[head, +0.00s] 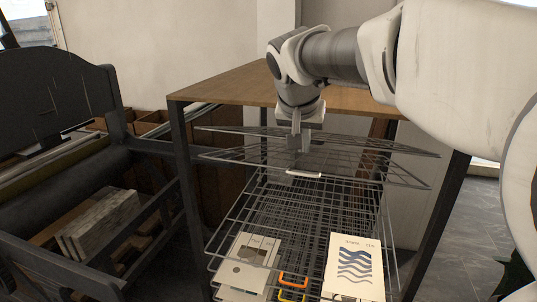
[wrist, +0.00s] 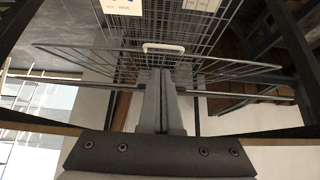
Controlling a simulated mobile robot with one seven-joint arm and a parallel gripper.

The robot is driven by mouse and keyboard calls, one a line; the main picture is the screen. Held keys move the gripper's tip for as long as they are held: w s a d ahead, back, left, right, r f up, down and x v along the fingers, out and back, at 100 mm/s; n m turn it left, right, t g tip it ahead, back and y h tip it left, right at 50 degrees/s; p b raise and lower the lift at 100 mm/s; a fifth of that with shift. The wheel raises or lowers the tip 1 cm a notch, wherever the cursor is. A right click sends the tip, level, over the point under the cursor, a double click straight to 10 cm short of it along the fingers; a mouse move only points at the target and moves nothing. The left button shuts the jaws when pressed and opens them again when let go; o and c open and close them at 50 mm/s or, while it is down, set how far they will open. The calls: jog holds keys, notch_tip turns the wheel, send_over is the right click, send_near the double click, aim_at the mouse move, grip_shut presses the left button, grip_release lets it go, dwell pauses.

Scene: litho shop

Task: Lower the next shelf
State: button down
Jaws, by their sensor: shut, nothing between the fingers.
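A wire drying rack stands inside a dark frame with a wooden top. Two upper wire shelves hang raised: the higher one (head: 412,150) and one below it (head: 410,179), both slightly tilted. A white handle (head: 304,174) shows on a front edge near my gripper; it also shows in the wrist view (wrist: 164,47). Below lies a stack of lowered wire shelves (head: 301,232). My gripper (head: 301,147) points down at the raised shelves, fingers shut and empty, just behind the handle. In the wrist view the fingertips (wrist: 160,72) lie close to the handle. I cannot tell whether they touch the wire.
Two prints lie on the lowered shelves, one grey (head: 248,257) and one with blue waves (head: 354,268). Orange (head: 293,280) and yellow handles show between them. The wooden top (head: 225,85) and dark posts (head: 436,225) bound the rack. A dark press (head: 60,180) stands at left.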

jog(key=b+x, duration=0.1)
jog(key=x, duration=0.9)
jog(key=shift+w+a, duration=0.25)
jog(key=shift+w, duration=0.05)
